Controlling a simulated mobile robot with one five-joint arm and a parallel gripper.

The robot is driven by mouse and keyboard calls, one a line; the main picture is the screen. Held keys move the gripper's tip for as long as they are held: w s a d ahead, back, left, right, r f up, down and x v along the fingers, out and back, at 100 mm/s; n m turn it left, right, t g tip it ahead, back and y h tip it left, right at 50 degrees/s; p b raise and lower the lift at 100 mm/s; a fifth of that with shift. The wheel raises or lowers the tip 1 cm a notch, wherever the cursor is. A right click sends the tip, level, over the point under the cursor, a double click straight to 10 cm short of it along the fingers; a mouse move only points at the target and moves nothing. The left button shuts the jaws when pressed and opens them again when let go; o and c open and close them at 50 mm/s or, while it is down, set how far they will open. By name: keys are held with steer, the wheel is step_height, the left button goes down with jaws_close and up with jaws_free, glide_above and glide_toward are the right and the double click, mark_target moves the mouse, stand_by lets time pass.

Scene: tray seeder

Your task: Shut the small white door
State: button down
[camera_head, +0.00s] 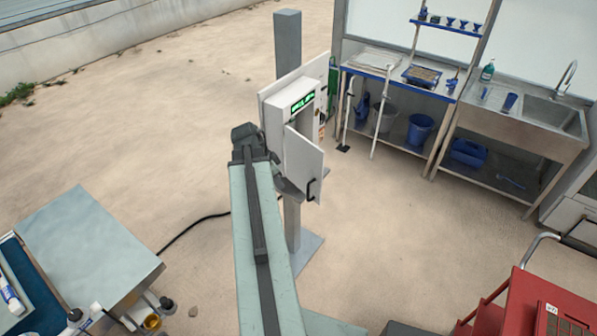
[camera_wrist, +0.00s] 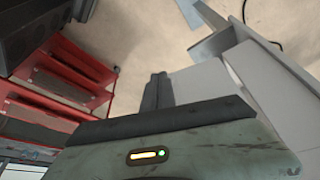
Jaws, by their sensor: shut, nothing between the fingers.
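The small white door (camera_head: 303,166) stands ajar on a white box (camera_head: 285,112) with a green display, mounted on a grey post. A dark handle (camera_head: 311,188) is on the door's lower right. In the head view my gripper (camera_head: 290,190) is mostly hidden behind my arm, with a dark part showing by the door's lower left edge. In the wrist view my gripper (camera_wrist: 157,80) is shut and empty, beside a pale panel (camera_wrist: 205,85) that looks like the door. I cannot tell whether they touch. The white box (camera_wrist: 275,100) fills the right there.
A steel bench (camera_head: 400,85) with blue buckets and a sink unit (camera_head: 535,115) stand behind at right. A red cart (camera_head: 545,305) is at lower right, a metal table (camera_head: 90,245) at lower left. A black cable (camera_head: 190,228) lies on the open sandy floor.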

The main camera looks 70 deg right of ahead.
steer(key=s+d+f+b, duration=0.6)
steer(key=f+b, duration=0.2)
steer(key=b, duration=0.1)
steer(key=shift+d+f, duration=0.15)
steer(key=shift+f, duration=0.05)
stand_by(0.3)
